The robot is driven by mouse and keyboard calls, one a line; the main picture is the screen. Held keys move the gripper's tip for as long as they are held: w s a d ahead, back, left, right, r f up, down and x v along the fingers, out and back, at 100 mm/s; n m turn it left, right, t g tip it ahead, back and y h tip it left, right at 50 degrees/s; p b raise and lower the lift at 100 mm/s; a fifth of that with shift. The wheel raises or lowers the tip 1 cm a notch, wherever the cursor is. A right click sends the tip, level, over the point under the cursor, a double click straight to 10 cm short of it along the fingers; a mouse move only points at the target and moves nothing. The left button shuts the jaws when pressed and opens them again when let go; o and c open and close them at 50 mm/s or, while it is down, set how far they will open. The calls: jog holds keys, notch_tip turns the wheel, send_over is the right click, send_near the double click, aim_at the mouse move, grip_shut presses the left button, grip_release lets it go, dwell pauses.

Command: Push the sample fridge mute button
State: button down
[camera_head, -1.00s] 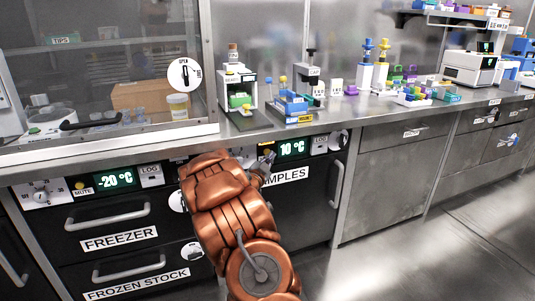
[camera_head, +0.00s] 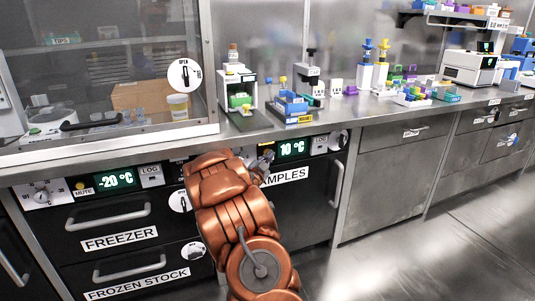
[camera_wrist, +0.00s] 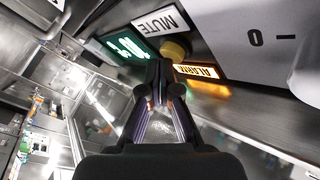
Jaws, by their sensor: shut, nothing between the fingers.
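The sample fridge has a black front with a "SAMPLES" label (camera_head: 285,177) and a green 10 °C display (camera_head: 292,148). In the wrist view, its round yellow mute button (camera_wrist: 176,48) sits below the MUTE label (camera_wrist: 160,22), next to the lit orange ALARM label (camera_wrist: 197,71). My gripper (camera_wrist: 160,72) is shut and empty, its fingertips just in front of the button and partly covering its lower edge. I cannot tell whether they touch it. In the head view my gripper (camera_head: 266,161) is at the panel left of the display, mostly behind my copper arm.
The freezer, with its -20 °C display (camera_head: 115,179) and its own mute button (camera_head: 80,184), is to the left. The fridge handle (camera_head: 337,184) sticks out on the right. The steel counter above holds a blue rack (camera_head: 290,105) near its front edge. The floor at right is clear.

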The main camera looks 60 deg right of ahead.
jog(key=shift+w+d, duration=0.2)
jog(key=shift+w, duration=0.15)
dwell(0.5)
jog(key=shift+s, duration=0.15)
jog(key=shift+s+a, duration=0.5)
jog(key=shift+s, duration=0.15)
jog(key=shift+b, duration=0.3)
jog(key=shift+s+a+b, duration=0.5)
jog(key=shift+s+a, duration=0.2)
jog(key=shift+s, duration=0.35)
jog(key=shift+s+a+b, duration=0.5)
jog(key=shift+s+a, duration=0.2)
jog(key=shift+s, duration=0.35)
